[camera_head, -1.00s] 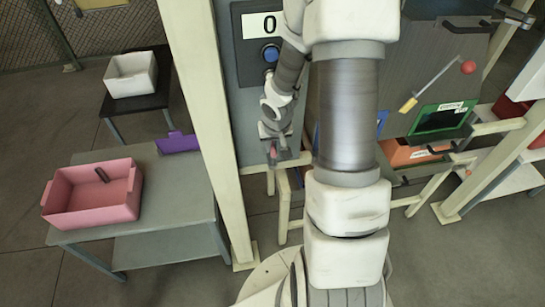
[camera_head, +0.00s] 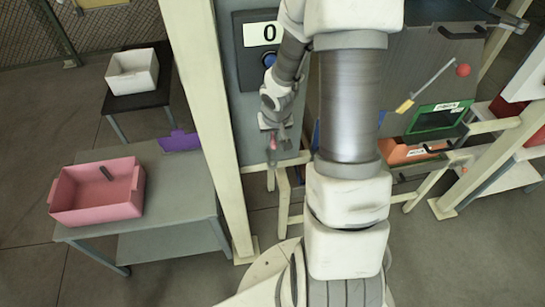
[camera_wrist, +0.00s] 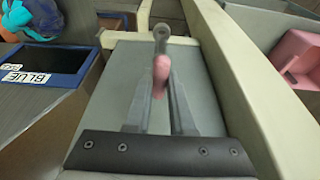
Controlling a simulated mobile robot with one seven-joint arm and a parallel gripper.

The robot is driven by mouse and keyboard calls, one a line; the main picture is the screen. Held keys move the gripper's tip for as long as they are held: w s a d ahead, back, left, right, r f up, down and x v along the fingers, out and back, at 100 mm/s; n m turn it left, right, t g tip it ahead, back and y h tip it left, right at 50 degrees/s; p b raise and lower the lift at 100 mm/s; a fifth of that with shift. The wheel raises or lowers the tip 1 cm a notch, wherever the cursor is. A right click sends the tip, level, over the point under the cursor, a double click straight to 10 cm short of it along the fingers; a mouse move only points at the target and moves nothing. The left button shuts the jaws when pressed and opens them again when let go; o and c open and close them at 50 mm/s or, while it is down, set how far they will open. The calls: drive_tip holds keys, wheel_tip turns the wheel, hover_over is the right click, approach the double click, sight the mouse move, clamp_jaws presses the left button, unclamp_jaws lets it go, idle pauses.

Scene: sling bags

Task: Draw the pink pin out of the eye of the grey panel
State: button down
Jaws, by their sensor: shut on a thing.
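The pink pin (camera_wrist: 161,76) stands between the fingertips of my gripper (camera_wrist: 162,92) in the wrist view, and my gripper is shut on it. Just beyond the pin is a small grey ring (camera_wrist: 162,30), which looks like the eye. I cannot tell whether the pin's far end is still in it. The grey panel (camera_wrist: 112,75) spreads behind the fingers. In the head view my gripper (camera_head: 274,134) hangs in front of the lower part of the grey panel (camera_head: 225,60), with a small pink spot of the pin (camera_head: 273,143) at its tips.
A cream post (camera_head: 205,110) stands left of the panel. Further left, a grey table (camera_head: 185,190) bears a pink bin (camera_head: 100,205) with a dark item and a purple piece (camera_head: 180,141). A white bin (camera_head: 132,70) stands behind. Orange (camera_head: 405,152) and green-rimmed bins (camera_head: 436,118) are at right.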

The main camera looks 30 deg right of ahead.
drive_tip(key=shift+r, duration=0.3)
drive_tip(key=shift+r, duration=0.1)
drive_tip(key=shift+r+p, duration=1.35)
drive_tip(key=shift+r, duration=0.55)
